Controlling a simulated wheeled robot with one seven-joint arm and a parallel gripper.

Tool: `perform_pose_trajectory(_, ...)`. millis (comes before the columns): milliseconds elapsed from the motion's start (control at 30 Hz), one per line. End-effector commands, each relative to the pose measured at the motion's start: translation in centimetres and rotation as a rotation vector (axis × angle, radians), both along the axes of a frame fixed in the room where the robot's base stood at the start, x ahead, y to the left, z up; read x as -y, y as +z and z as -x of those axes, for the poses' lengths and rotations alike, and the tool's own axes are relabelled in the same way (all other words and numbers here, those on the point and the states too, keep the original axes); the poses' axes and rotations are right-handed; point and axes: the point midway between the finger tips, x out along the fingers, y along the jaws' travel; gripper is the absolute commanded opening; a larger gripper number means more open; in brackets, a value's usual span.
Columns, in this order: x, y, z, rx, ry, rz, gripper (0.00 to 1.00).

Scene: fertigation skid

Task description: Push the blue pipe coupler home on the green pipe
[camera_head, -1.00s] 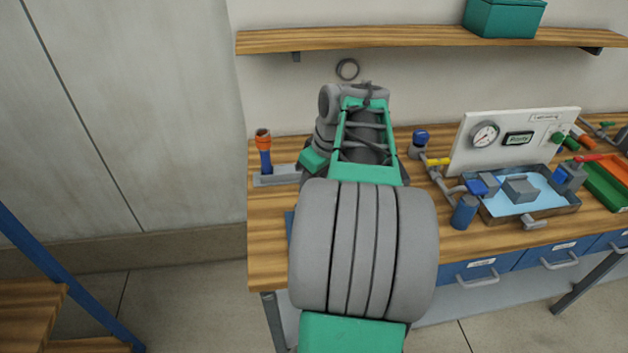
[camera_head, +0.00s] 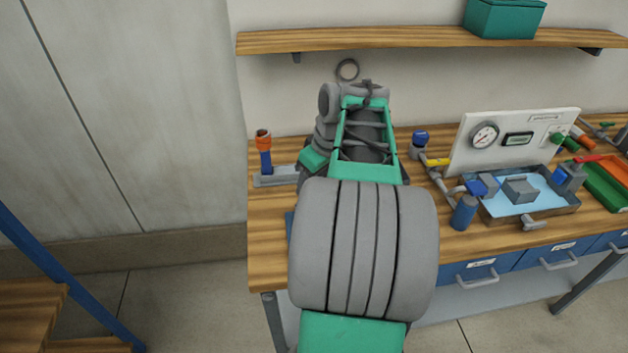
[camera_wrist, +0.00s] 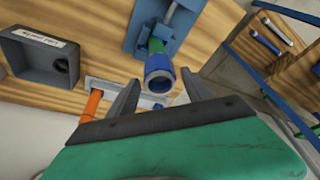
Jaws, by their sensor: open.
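In the wrist view, the blue coupler (camera_wrist: 159,77) is a short ring with an open end facing the camera. It sits on the end of the green pipe (camera_wrist: 157,45), which comes out of a blue holder (camera_wrist: 172,22). How deep the pipe sits inside it cannot be told. In the head view my arm hides the coupler, the green pipe and the fingers.
An orange-topped blue upright part (camera_head: 264,153) stands on a grey base at the bench's left. A dark labelled box (camera_wrist: 42,56) lies left in the wrist view. A gauge panel (camera_head: 515,138) and a blue-lined tray (camera_head: 530,212) occupy the right. A shelf (camera_head: 420,38) hangs above.

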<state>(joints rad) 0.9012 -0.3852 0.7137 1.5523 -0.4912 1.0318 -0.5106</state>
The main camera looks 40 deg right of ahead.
Motion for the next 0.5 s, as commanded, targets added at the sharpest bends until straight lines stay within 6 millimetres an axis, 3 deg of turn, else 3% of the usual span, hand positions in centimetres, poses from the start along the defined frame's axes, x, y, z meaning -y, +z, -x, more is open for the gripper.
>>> perform_pose_trajectory(500,0.0,3.3,0.0,-0.001,-0.001,-0.001,0.59)
